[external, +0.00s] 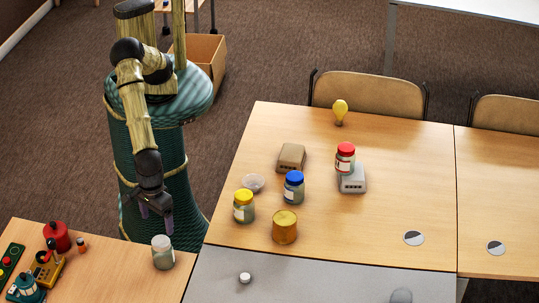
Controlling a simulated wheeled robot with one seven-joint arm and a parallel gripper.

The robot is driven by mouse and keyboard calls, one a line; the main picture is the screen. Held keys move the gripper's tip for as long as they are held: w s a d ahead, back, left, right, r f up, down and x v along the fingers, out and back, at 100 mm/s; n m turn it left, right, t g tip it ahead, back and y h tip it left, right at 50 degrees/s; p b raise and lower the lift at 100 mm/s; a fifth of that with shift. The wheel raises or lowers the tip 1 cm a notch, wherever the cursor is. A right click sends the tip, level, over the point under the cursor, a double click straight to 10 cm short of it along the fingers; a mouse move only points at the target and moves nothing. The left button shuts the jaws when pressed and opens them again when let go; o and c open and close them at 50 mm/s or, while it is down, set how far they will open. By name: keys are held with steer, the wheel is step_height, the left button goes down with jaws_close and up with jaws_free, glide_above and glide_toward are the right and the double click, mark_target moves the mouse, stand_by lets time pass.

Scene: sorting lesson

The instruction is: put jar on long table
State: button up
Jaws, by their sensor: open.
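A clear jar with a white lid (162,254) stands upright on the light wooden table at the lower left (115,262). My gripper (157,217) points down just above this jar, its two purple fingers apart and empty. A larger wooden table (390,150) stands at the centre right and bears three more jars, with a yellow lid (243,208), a blue lid (294,188) and a red lid (345,160). I cannot tell which table is the long one.
The larger table also holds a gold can (285,228), a glass bowl (253,183), a brown box (291,157), a pale box (352,180) and a yellow bulb (340,111). Its right part is mostly clear. A red canister (57,237) and small machines crowd the lower left.

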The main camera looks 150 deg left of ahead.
steer(key=shift+r, duration=0.85)
steer(key=s+a+r+m+t, duration=0.1)
steer(key=s+a+r+m, duration=0.3)
steer(key=a, duration=0.4)
steer(key=s+a+r+m, duration=0.3)
steer(key=a+m, duration=0.3)
steer(key=a, duration=0.2)
steer(key=s+a+r+m+t, duration=0.1)
steer(key=s+a+r+m, duration=0.2)
steer(key=s+a+m, duration=0.6)
steer(key=s+m, duration=0.2)
steer(key=s, duration=0.1)
steer(key=shift+s+m+t, duration=0.2)
steer(key=shift+m+t, duration=0.1)
